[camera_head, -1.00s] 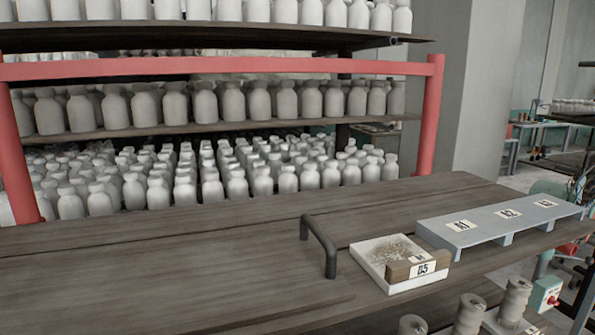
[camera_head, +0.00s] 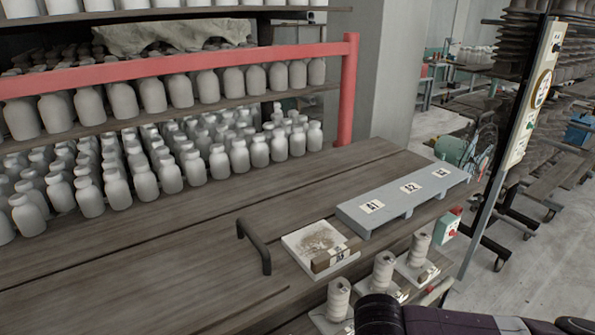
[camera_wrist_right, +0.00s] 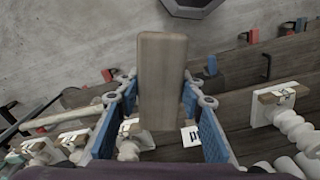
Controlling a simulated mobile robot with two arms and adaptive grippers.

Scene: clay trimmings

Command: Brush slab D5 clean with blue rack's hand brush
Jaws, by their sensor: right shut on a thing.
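Slab D5 (camera_head: 300,240) is a white square slab on the wooden bench. Brown trimmings lie over its top, and a wooden block (camera_head: 330,259) with a label stands at its front edge. My right gripper (camera_wrist_right: 160,98) shows its blue fingers in the right wrist view, shut on a plain wooden piece, apparently the hand brush (camera_wrist_right: 163,62). Its bristles are hidden. In the head view only my dark right arm shows at the bottom right, in front of the bench and apart from the slab. My left gripper is not in view.
A pale blue-grey raised board (camera_head: 396,205) labelled A1, A2, A3 lies right behind the slab. A dark bracket handle (camera_head: 258,246) stands just left of it. Several ribbed pale pieces (camera_head: 383,268) stand on bases in front. The bench's left part (camera_head: 120,285) is clear.

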